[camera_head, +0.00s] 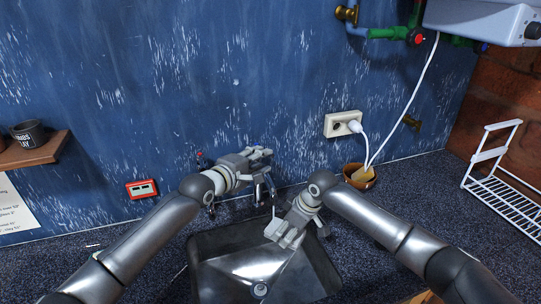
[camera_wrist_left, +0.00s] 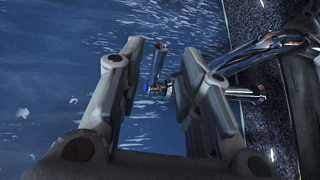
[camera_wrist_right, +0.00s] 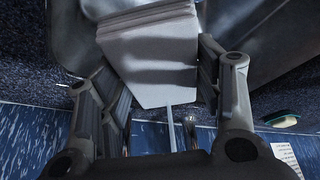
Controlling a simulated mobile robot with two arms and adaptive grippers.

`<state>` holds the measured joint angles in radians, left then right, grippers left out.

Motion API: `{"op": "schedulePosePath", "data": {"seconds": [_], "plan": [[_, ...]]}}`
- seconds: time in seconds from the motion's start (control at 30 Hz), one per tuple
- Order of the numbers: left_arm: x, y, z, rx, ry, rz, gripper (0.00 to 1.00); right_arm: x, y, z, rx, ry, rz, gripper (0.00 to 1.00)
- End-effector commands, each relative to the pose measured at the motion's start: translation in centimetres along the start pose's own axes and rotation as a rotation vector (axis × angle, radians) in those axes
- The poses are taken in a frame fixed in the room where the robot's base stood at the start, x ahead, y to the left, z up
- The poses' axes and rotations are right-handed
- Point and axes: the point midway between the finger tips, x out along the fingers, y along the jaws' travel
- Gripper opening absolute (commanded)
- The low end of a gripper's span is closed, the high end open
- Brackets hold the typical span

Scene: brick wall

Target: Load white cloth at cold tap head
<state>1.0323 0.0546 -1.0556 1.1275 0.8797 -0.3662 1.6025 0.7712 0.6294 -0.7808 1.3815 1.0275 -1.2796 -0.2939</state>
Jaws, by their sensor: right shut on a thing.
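The white cloth (camera_wrist_right: 152,62) shows in the right wrist view as a folded, pale stack between the fingers of my right gripper (camera_wrist_right: 155,80). In the head view my right gripper (camera_head: 283,234) is shut on it over the back of the sink (camera_head: 204,274). My left gripper (camera_head: 262,160) is open and empty above the tap, near the blue wall. In the left wrist view a chrome tap part with a blue mark (camera_wrist_left: 156,88) shows beyond the spread fingers, apart from them. Both arms partly hide the tap in the head view.
A white socket (camera_head: 343,123) with a plugged cable is on the wall. A brown pot (camera_head: 359,178) stands at the back of the counter. A white wire rack (camera_head: 507,195) is at right. A shelf with a dark mug (camera_head: 29,133) is at left.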

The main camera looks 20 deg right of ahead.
Motion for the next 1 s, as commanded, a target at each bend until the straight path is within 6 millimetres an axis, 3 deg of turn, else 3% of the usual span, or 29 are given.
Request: {"op": "schedulePosePath", "data": {"seconds": [0.2,0.5,1.0], "plan": [[2.5,0.0,0.1,0.002,-0.002,-0.002,0.32,0.0,0.0,0.0,0.0,0.0,0.0,0.41],[4.6,0.1,-0.1,-0.002,0.0,-0.001,0.32,0.0,0.0,0.0,0.0,0.0,0.0,0.41],[5.8,0.0,0.0,0.001,-0.001,-0.001,0.32,0.0,0.0,0.0,0.0,0.0,0.0,0.41]]}}
